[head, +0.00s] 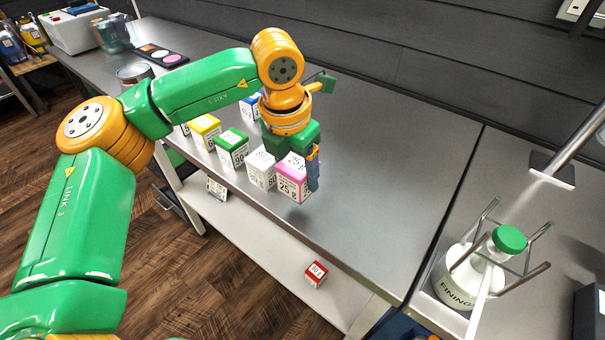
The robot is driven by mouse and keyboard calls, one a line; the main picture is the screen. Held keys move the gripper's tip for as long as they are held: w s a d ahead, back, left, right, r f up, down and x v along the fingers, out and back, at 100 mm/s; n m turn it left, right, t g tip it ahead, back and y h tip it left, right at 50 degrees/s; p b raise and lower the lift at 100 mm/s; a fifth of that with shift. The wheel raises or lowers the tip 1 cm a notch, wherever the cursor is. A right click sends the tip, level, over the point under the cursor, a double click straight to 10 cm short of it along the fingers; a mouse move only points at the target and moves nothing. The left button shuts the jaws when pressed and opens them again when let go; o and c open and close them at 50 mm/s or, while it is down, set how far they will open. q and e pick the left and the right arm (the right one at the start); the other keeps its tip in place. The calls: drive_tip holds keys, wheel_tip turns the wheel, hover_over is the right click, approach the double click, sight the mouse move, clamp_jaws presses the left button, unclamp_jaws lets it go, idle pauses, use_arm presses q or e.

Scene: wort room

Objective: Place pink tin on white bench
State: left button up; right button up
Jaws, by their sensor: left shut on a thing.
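The pink tin (293,184) is a small box with a pink top band and a white label marked 25. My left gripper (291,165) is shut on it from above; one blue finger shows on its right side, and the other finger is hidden. The tin is at the near edge of a grey metal-topped bench (385,135). I cannot tell whether its base touches the top. This bench has a white lower shelf (265,245); no other bench here looks clearly white. My right gripper is not in view.
A white tin (261,170) stands close left of the pink one, then green (233,147) and yellow (205,131) tins. A red tin (316,273) sits on the lower shelf. A finings bottle (473,272) in a wire frame stands right. The bench's right part is clear.

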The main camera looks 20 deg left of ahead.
sight(298, 165)
use_arm(q)
drive_tip(key=f, duration=0.3)
drive_tip(key=w+f, duration=0.1)
drive_tip(key=shift+d+f, duration=0.25)
drive_tip(key=shift+f, duration=0.3)
drive_tip(key=o, duration=1.5)
drive_tip(key=shift+r, duration=0.1)
drive_tip(key=shift+r+p, duration=0.35)
drive_tip(key=r, duration=0.4)
drive_tip(key=s+r, duration=0.1)
drive_tip(key=r, duration=0.2)
drive_tip(key=s+r, duration=0.1)
drive_tip(key=r, duration=0.3)
drive_tip(key=shift+a+r+b, duration=0.25)
drive_tip(key=shift+r+b, duration=0.05)
drive_tip(key=shift+b, duration=0.1)
